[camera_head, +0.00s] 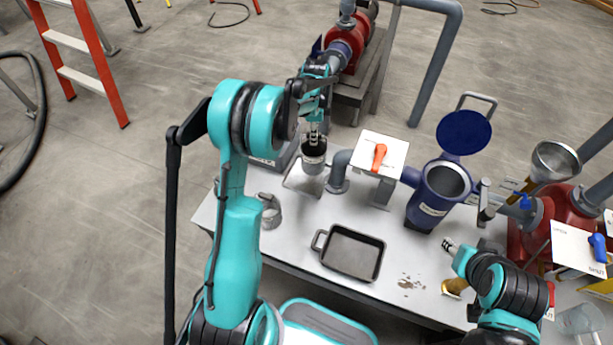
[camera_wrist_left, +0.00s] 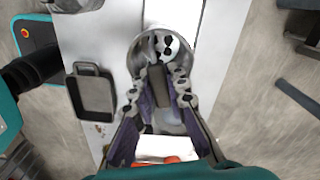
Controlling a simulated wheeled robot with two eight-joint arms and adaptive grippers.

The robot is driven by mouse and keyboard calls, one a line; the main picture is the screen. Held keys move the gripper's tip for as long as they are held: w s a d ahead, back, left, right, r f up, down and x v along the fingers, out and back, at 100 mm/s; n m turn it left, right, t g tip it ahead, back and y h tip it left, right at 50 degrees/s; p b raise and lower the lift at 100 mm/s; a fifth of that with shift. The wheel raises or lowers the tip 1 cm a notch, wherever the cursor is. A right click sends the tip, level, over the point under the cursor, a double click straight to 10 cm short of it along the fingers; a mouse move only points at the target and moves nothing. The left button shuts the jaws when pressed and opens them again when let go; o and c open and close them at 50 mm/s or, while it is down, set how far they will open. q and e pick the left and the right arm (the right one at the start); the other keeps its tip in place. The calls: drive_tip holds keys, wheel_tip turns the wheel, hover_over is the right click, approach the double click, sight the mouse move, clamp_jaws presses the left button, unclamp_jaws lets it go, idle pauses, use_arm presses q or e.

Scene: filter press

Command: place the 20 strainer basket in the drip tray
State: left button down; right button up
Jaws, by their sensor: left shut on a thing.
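The grey cylindrical strainer basket (camera_head: 314,157) with a pale label hangs upright under my left gripper (camera_head: 314,128), which is shut on its upper part. In the left wrist view, the basket's round rim (camera_wrist_left: 137,50) surrounds the fingertips of my left gripper (camera_wrist_left: 160,75), and its inside is partly hidden. The drip tray (camera_head: 325,262) is a dark, empty rectangular tray with a loop handle on its left. It lies nearer the table's front edge, apart from the basket, and also shows in the left wrist view (camera_wrist_left: 95,97). My right gripper (camera_head: 449,246) is right of the tray; its opening is unclear.
A blue strainer housing (camera_head: 427,212) stands open with its lid (camera_head: 464,132) raised. A valve with an orange handle (camera_head: 379,157) stands behind the tray. White tabletop is clear between basket and tray.

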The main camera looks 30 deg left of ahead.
sight(308, 151)
use_arm(q)
drive_tip(key=w+a+f+m+b, duration=0.1)
drive_tip(key=w+a+f+m, duration=0.1)
drive_tip(key=a+f+m, duration=0.1)
drive_tip(key=shift+w+a+f, duration=0.1)
drive_tip(key=shift+w+a, duration=0.05)
drive_tip(key=shift+w, duration=0.25)
drive_tip(key=shift+m, duration=0.3)
wheel_tip(308, 151, down, 10)
drive_tip(key=b, duration=0.3)
drive_tip(key=shift+r, duration=0.2)
drive_tip(key=c, duration=1.9)
unclamp_jaws()
drive_tip(key=shift+f+b, duration=0.2)
drive_tip(key=shift+b, duration=0.15)
drive_tip(key=o, duration=0.4)
drive_tip(key=shift+r, duration=0.1)
